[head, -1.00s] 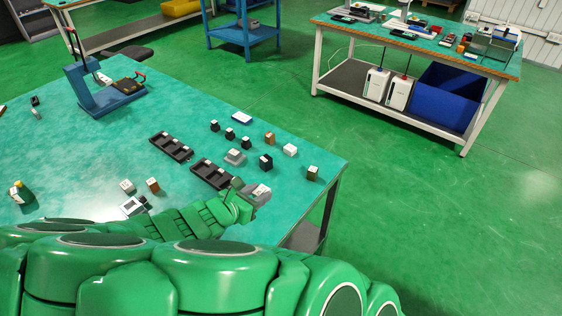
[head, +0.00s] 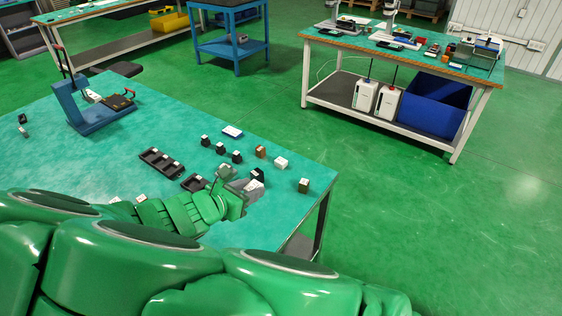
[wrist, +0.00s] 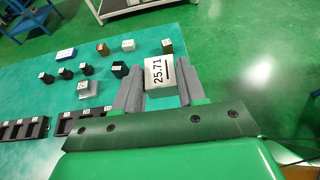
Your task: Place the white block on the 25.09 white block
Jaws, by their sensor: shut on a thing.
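My gripper (wrist: 157,88) is shut on a white block marked 25.71 (wrist: 160,72), gripped at its sides, with the label facing the wrist camera. In the head view my gripper (head: 243,190) is over the right part of the near table, and the held block is hard to make out. Two other pale blocks stand on the table: a white one (head: 281,162) towards the back, also in the wrist view (wrist: 128,45), and a greyer one (head: 226,172), also in the wrist view (wrist: 88,89). Their labels are too small to read, so I cannot tell which is 25.09.
Several black blocks (wrist: 86,69), a brown block (wrist: 103,49), an olive block (wrist: 167,46) and a blue-edged item (wrist: 66,54) stand around. Black trays (head: 161,162) lie to the left. The table's right edge (head: 325,205) is close. A blue press (head: 95,105) stands far left.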

